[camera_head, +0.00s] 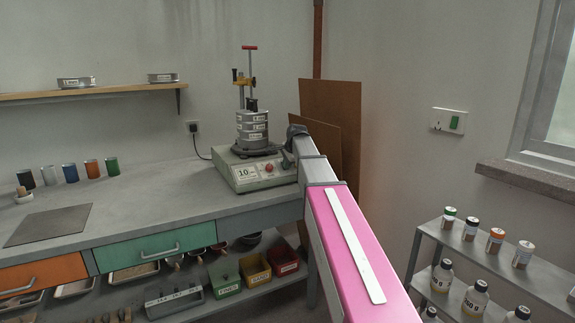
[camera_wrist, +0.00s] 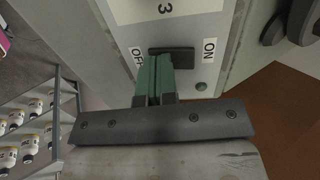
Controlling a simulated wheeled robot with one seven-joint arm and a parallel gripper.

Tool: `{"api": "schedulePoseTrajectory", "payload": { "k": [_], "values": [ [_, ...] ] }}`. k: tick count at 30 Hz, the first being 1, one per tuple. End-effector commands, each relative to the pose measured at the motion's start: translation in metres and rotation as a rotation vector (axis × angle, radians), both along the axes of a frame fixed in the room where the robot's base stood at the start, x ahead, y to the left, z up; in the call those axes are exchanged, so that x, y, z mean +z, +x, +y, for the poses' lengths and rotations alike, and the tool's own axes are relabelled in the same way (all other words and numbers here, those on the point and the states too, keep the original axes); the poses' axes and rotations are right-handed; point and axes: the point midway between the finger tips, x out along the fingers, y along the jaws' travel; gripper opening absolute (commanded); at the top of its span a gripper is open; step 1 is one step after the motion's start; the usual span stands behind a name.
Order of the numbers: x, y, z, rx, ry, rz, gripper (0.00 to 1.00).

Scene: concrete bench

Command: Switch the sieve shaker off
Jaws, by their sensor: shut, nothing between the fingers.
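In the wrist view a grey panel (camera_wrist: 215,25) carries a black switch (camera_wrist: 184,58) between the words OFF, at left, and ON, at right. A small round green spot lies below ON. My gripper (camera_wrist: 160,62) is shut and empty, its green fingers over the switch's OFF end. I cannot tell whether they touch it.
Brown boards (camera_head: 331,105) lean on the wall behind the arm. A wall socket with a green switch (camera_head: 453,122) is at right. A rack of bottles (camera_head: 480,260) stands at lower right. Coloured cups (camera_head: 70,173) and a dark mat (camera_head: 48,226) are on the left bench.

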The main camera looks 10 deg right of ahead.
Motion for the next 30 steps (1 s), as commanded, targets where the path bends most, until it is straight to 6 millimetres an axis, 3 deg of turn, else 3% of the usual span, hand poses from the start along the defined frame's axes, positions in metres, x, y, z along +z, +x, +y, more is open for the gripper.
{"api": "schedulePoseTrajectory", "payload": {
  "k": [30],
  "values": [
    [0.021,-0.003,-0.003,0.0,0.0,0.003,0.0]
  ]
}}
